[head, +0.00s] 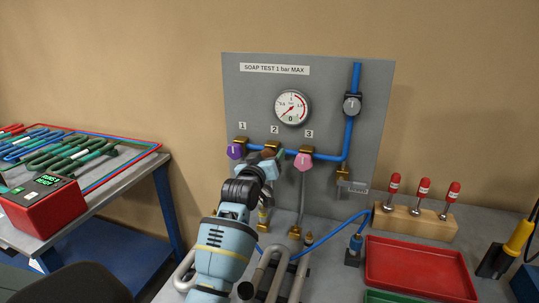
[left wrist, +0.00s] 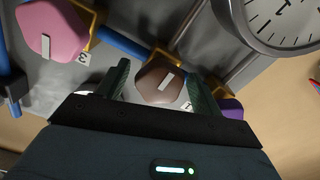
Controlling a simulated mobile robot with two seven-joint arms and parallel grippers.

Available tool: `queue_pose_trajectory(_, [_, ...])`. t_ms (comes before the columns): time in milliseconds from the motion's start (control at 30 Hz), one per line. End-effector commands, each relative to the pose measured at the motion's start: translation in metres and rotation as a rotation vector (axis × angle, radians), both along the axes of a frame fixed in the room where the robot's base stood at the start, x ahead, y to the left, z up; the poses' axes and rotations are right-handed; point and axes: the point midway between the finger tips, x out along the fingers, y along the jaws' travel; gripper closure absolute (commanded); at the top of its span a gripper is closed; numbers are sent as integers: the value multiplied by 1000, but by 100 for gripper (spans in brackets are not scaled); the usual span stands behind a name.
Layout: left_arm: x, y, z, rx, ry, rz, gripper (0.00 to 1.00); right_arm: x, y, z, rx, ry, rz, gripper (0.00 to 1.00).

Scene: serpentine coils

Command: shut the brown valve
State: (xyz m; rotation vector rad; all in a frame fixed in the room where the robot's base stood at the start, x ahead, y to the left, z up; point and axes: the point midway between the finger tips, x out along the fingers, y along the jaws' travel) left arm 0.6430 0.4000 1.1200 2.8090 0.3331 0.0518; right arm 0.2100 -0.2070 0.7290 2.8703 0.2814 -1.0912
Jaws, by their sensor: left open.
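The brown valve (left wrist: 158,88) is a faceted knob with a white stripe, under label 2 on the grey panel. In the left wrist view it sits between the two dark fingers of my left gripper (left wrist: 160,92), one on each side. The fingers are open, and I cannot tell whether either touches the knob. In the head view my left gripper (head: 264,164) is in front of the panel and hides most of the brown knob. My right gripper is not in view.
A purple valve (head: 235,151) and a pink valve (head: 304,161) flank the brown one closely on the blue pipe. A pressure gauge (head: 292,107) is above. Red-handled tools in a wooden block (head: 416,222) and a red tray (head: 418,266) lie to the right.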

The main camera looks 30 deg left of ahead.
Motion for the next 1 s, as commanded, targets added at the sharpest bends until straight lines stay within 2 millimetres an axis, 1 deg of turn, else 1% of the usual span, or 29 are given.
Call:
queue_pose_trajectory(100, [10,3,2,1,-2,0,33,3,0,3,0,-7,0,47])
queue_pose_trajectory(200, [15,4,2,0,-2,1,33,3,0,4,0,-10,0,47])
queue_pose_trajectory(333, [19,5,1,0,-1,0,33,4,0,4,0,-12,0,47])
queue_pose_trajectory(600, [19,5,1,0,-1,0,33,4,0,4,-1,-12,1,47])
queue_pose_trajectory(933, [19,5,0,0,-1,0,76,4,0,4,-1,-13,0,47])
queue_pose_trajectory(1000, [19,5,0,0,0,0,78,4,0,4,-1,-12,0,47])
